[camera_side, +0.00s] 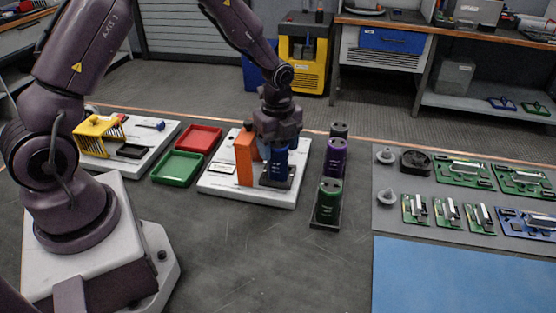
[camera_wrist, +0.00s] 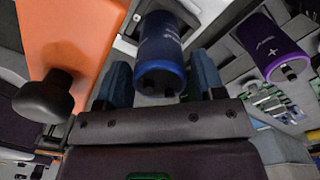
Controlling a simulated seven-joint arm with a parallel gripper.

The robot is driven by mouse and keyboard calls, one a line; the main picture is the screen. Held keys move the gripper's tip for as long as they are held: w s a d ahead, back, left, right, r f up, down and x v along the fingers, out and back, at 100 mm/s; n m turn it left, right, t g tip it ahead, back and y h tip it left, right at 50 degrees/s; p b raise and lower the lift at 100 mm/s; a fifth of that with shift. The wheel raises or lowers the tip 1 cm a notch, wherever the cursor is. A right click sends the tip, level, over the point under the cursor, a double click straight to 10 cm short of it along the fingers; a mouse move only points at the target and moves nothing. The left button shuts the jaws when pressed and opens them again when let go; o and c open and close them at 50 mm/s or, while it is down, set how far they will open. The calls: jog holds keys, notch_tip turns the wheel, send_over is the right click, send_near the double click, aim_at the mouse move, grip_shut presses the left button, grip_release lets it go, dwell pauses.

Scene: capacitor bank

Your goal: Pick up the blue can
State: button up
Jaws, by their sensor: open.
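The blue can (camera_side: 278,166) stands upright on the white board, just right of an orange upright block. My gripper (camera_side: 277,142) points down directly over its top in the side view. In the wrist view the blue can (camera_wrist: 161,48) lies between the two blue-grey fingers of my open gripper (camera_wrist: 161,78), with a dark gap on each side. Its two dark terminals face the camera. Whether a finger touches the can is not clear. The can's lower end is hidden in the wrist view.
The orange block (camera_side: 244,158) stands close left of the can; a black knob (camera_wrist: 45,95) shows against it. A purple can (camera_side: 335,158) and green can (camera_side: 328,201) stand in a row to the right. Red (camera_side: 199,139) and green trays (camera_side: 177,167) lie left.

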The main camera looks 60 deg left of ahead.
jog(key=shift+c, duration=0.4)
jog(key=c, duration=0.8)
jog(key=shift+o, duration=0.2)
jog(key=shift+r, duration=0.15)
